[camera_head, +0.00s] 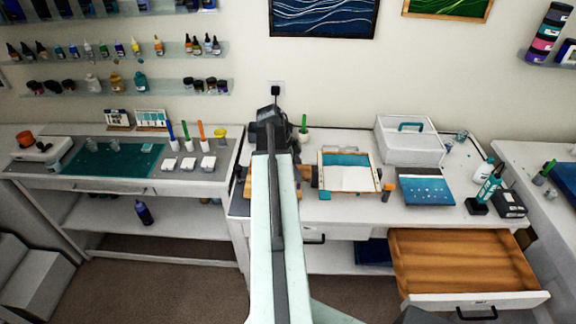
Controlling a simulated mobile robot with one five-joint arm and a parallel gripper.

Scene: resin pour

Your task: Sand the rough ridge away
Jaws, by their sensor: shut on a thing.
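My arm rises through the middle of the view and covers part of the right-hand workbench (340,212). Its dark far end stands over the back of this bench. My gripper's fingers are hidden behind the arm, so what they hold does not show. Brown wooden pieces (305,174) show at both sides of the arm on the bench; what lies between them is hidden. I cannot make out a rough ridge or a sanding tool.
A framed tray with a white sheet (348,178), a white box (408,142) and a blue panel (426,188) stand right of my arm. An open wooden drawer (460,258) juts out at front right. The left bench holds a teal mat (110,162) and several cups.

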